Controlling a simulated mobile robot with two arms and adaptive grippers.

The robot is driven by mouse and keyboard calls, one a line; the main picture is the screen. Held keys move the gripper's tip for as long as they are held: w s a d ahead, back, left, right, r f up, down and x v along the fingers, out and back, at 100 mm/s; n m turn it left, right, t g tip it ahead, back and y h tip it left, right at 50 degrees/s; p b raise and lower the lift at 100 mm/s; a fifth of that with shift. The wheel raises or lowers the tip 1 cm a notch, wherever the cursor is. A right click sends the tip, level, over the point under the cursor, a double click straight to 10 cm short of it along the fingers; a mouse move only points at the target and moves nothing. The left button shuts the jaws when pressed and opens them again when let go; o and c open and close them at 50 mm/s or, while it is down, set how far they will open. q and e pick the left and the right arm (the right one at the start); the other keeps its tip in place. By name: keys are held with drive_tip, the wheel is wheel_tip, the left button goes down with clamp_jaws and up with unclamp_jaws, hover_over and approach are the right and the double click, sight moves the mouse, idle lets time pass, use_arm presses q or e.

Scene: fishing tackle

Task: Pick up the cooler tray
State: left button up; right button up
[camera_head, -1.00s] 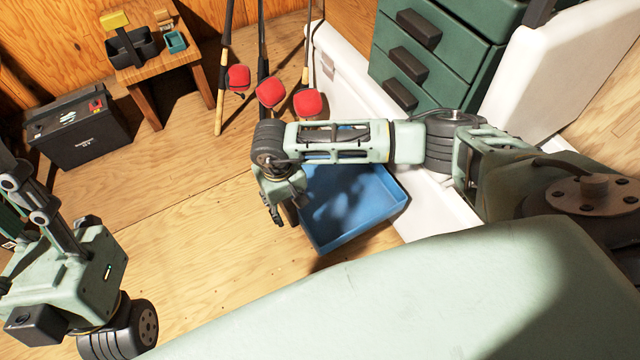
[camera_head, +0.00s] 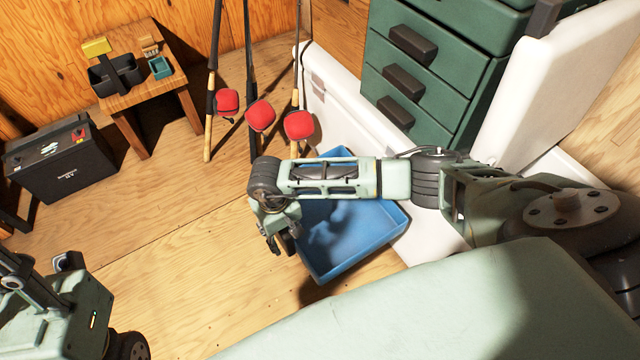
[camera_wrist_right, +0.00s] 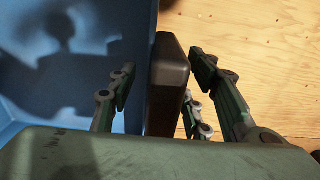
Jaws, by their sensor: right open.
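The cooler tray (camera_head: 372,238) is a blue, open, shallow box beside the white cooler (camera_head: 352,112) in the head view. My right forearm crosses over its far part. My right gripper (camera_head: 281,246) is at the tray's left side. In the right wrist view, a dark handle block (camera_wrist_right: 168,82) on the tray's edge stands between the open fingers of my right gripper (camera_wrist_right: 160,95). One finger is over the tray's blue inside (camera_wrist_right: 75,75), the others outside over the floor. My left gripper (camera_head: 12,272) is partly cut off at the lower left edge; its jaws are unclear.
A green drawer unit (camera_head: 440,60) stands behind the cooler. Several rods with red floats (camera_head: 260,116) lean at the back wall. A small wooden table (camera_head: 140,90) holds a dark caddy (camera_head: 122,74); a black battery (camera_head: 55,160) stands left. The middle floor is clear.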

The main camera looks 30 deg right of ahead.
drive_tip(key=shift+f, duration=0.4)
drive_tip(key=shift+r, duration=0.1)
clamp_jaws()
